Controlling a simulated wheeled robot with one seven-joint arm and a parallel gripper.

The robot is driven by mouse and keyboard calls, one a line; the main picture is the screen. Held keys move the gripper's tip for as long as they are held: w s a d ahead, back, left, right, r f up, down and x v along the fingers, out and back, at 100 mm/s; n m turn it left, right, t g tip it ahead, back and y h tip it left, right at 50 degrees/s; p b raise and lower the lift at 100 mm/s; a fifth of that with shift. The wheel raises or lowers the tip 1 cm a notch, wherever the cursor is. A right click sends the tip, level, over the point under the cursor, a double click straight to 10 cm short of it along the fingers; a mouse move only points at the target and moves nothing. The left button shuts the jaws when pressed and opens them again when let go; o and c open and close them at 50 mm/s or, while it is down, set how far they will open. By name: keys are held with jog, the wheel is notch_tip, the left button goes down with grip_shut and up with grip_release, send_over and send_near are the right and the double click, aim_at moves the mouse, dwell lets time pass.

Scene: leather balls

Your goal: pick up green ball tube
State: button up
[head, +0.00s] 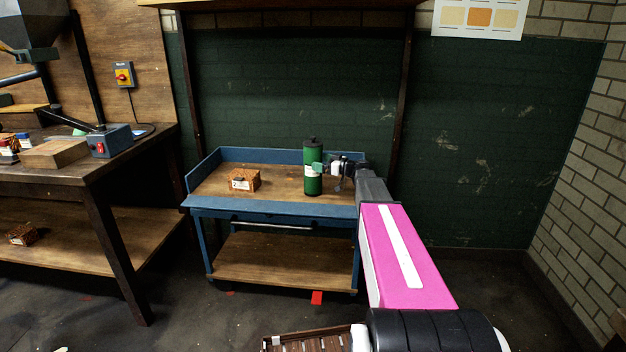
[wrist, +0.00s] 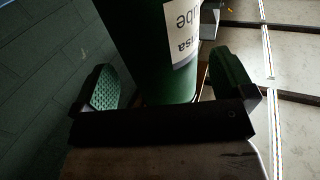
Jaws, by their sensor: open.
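The green ball tube (head: 312,171) stands upright on the wooden top of the blue cart (head: 270,208), with a black cap and a white label low on its side. In the wrist view the green tube (wrist: 150,45) fills the upper middle, its label partly showing. My gripper (head: 322,168) is at the tube's right side, about mid-height. In the wrist view my gripper (wrist: 168,85) is open, with one green padded finger on each side of the tube. A gap shows beside the left finger; contact at the right finger I cannot tell.
A small brown patterned box (head: 243,180) with a white label sits left of the tube on the cart. The cart has raised blue edges at the back and left. A dark workbench (head: 90,165) stands at the left, and a green wall (head: 290,90) is behind.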

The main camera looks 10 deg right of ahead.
aim_at(313, 160)
jog(key=x, duration=0.4)
jog(key=shift+w+a, duration=0.2)
jog(key=shift+a, duration=0.05)
jog(key=shift+c, duration=0.3)
jog(key=c, duration=1.4)
jog(key=shift+o, duration=0.2)
jog(key=shift+r, duration=0.1)
